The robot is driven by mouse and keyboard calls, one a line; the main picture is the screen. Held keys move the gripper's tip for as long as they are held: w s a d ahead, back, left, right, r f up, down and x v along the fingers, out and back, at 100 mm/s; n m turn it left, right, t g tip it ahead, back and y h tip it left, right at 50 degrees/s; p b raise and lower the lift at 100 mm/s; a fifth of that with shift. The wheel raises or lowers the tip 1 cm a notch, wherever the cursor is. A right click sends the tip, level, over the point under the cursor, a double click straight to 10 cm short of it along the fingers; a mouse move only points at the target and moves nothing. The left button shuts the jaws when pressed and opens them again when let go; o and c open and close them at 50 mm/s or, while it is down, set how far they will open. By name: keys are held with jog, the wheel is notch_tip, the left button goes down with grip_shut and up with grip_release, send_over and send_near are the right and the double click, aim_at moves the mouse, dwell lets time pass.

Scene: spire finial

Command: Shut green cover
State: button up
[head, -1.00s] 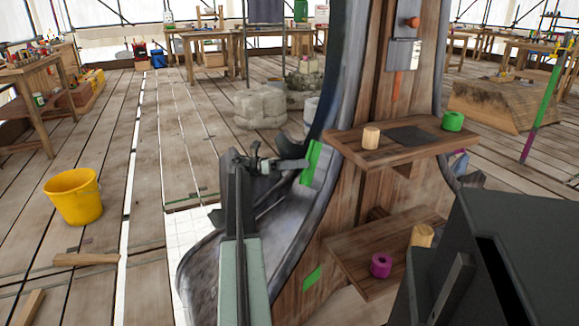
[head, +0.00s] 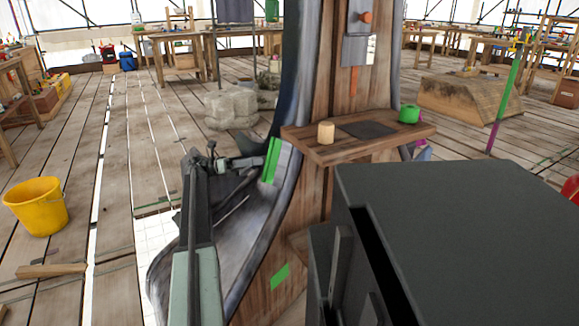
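A narrow green cover (head: 271,160) stands tilted on the left flank of the grey-edged spire, with a pale grey face beside it. A flat green patch (head: 280,276) lies lower on the wooden face. My gripper (head: 251,162) is at the end of my arm, just left of the upright green cover. Its tips are close to the cover's left edge; I cannot tell whether they touch it. The fingers are small and dark, and their opening cannot be made out.
A wooden shelf (head: 318,151) juts from the spire, bearing a pale wooden cylinder (head: 326,133) and a green ring (head: 409,114). A yellow bucket (head: 37,206) stands on the floor at left. My own dark body hides the lower right.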

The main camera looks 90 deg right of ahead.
jog(key=shift+w+d, duration=0.1)
jog(key=shift+w, duration=0.2)
